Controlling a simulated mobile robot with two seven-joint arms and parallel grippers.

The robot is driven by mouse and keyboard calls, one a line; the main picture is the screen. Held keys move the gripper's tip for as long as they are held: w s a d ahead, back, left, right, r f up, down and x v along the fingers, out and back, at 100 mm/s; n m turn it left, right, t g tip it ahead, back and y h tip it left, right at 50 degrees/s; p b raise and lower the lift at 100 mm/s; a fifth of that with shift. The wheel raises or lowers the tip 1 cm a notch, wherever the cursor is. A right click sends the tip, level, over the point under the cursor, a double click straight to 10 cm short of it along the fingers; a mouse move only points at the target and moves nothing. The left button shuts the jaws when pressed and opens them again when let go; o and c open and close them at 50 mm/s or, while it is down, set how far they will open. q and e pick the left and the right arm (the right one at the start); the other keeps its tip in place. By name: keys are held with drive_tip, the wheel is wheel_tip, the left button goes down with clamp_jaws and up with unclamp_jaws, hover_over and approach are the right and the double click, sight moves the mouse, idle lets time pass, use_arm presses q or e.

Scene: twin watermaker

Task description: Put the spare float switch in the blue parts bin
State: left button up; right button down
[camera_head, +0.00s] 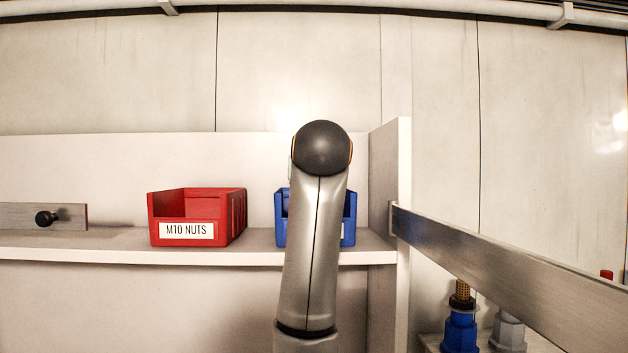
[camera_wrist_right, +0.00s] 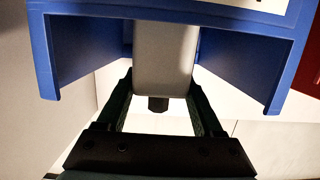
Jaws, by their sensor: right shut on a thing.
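The blue parts bin (camera_head: 350,212) stands on the shelf in the head view, its middle hidden behind my right arm. In the right wrist view the blue bin (camera_wrist_right: 75,58) fills the upper part, with a side wall on each side. My right gripper (camera_wrist_right: 160,88) is shut on a pale grey block with a dark stub, which I take as the spare float switch (camera_wrist_right: 165,62). The block shows between the bin's side walls; I cannot tell how deep it sits or whether it touches. In the head view the right gripper is hidden behind the arm. My left gripper is not in view.
A red bin (camera_head: 185,232) labelled M10 NUTS stands left of the blue one on the shelf (camera_head: 100,247). An upright panel (camera_head: 391,170) closes the shelf's right end. A metal rail (camera_head: 500,255) runs at right, above blue and grey fittings (camera_head: 461,330).

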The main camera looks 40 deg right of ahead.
drive_tip(key=shift+r, duration=0.1)
drive_tip(key=shift+c, duration=0.2)
unclamp_jaws()
drive_tip(key=shift+f, duration=0.2)
drive_tip(key=shift+r, duration=0.1)
drive_tip(key=shift+s+a+r, duration=0.1)
drive_tip(key=b+v, duration=0.3)
drive_tip(key=v, duration=0.9)
